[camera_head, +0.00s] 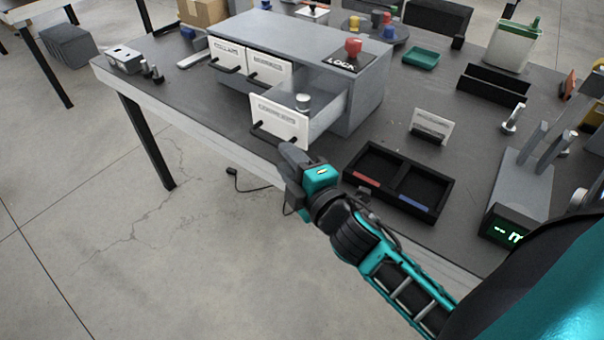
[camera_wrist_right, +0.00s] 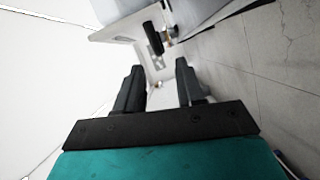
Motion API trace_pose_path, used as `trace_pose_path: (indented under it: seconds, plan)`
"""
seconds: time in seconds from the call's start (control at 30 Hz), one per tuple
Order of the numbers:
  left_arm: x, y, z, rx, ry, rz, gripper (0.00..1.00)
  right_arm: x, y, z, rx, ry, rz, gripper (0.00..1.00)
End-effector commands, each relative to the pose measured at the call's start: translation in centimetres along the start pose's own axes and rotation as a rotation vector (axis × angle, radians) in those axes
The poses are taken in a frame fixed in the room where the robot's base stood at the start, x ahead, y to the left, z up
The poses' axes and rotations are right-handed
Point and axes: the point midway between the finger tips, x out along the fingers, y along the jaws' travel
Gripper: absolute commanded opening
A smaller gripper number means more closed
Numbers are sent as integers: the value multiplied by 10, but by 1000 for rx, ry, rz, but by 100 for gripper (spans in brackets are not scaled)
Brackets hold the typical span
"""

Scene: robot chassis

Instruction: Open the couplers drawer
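A grey drawer cabinet (camera_head: 340,80) stands on the workbench, with three white drawer fronts and black bar handles. The right drawer (camera_head: 282,121) is pulled out and holds a small pale cylinder (camera_head: 303,101). The left drawer (camera_head: 227,57) and the middle drawer (camera_head: 268,71) are shut. The labels are too small to read surely, so I cannot tell which is couplers. My right gripper (camera_head: 287,156) is just in front of and below the open drawer's right end. Its fingers (camera_wrist_right: 158,78) are apart with nothing clearly between them; a dark handle-like bar (camera_wrist_right: 152,38) lies beyond. My left gripper is out of view.
A black two-compartment tray (camera_head: 399,205) lies right of my right gripper, near the bench edge. A red button on a LOCK plate (camera_head: 350,62) sits on the cabinet top. A small white card (camera_head: 431,126) stands behind the tray. Open floor (camera_head: 130,240) lies before the bench.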

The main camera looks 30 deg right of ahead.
Motion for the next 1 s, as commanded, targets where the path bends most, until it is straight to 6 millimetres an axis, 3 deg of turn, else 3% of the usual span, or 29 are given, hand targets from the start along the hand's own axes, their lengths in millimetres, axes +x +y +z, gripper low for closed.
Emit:
trace_pose_path:
  seconds: [0.1, 0.33, 1.0]
  plan:
    - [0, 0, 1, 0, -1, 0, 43, -21, -1, 0, 1, -1, -3, 38]
    - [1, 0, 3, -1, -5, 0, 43, -42, -1, 0, 0, -1, -1, 38]
    - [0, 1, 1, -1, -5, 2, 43, -46, -3, 0, 23, -1, -11, 38]
